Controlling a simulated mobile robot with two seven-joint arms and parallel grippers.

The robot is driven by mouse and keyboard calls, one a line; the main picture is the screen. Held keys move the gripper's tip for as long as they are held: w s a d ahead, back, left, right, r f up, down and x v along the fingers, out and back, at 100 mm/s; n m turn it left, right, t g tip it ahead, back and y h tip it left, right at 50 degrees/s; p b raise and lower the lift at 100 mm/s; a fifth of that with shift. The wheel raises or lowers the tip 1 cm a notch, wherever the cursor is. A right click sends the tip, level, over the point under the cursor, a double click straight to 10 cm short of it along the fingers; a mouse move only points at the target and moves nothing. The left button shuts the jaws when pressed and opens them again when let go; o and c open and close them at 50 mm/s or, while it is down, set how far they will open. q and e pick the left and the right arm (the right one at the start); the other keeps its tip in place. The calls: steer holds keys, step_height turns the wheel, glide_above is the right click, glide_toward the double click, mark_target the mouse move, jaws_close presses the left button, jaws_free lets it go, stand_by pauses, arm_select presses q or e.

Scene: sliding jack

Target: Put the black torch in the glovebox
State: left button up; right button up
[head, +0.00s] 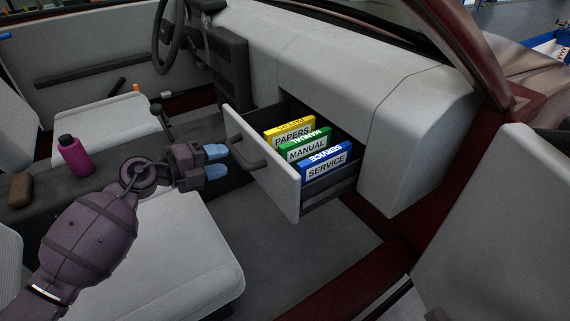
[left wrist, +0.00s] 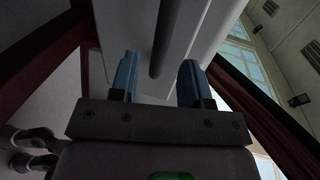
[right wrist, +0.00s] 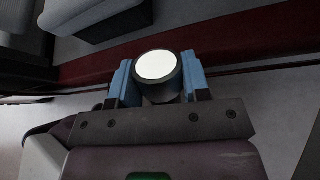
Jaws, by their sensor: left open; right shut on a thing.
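The glovebox is a pulled-out grey drawer (head: 283,188) in the dashboard, holding yellow, green and blue boxes labelled PAPERS, MANUAL and SERVICE. Its dark handle (head: 246,154) is on the front face. My left gripper (head: 219,161) is open and empty just in front of the handle. In the left wrist view the handle bar (left wrist: 167,38) shows beyond and between the open fingers (left wrist: 158,82). My right gripper (right wrist: 158,82) is shut on the black torch (right wrist: 160,91), whose round white lens faces the camera. The right gripper and torch are not in the head view.
A pink bottle (head: 74,157) and a brown object (head: 20,190) are on the console at left. The seat (head: 180,246) lies below my left arm. A steering wheel (head: 168,36) is at the back left. The open car door (head: 500,220) stands at right. The floor beneath the drawer is clear.

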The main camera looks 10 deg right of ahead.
mark_target(237, 153)
steer(key=shift+s+f+b, duration=0.25)
steer(key=shift+f, duration=0.3)
steer(key=shift+s+f+b, duration=0.2)
steer(key=shift+f, duration=0.3)
arm_select(q)
steer(key=shift+x, duration=2.5)
arm_select(e)
steer(key=shift+s+f, duration=0.1)
steer(key=shift+f, duration=0.1)
arm_select(q)
steer(key=shift+c, duration=0.2)
jaws_close()
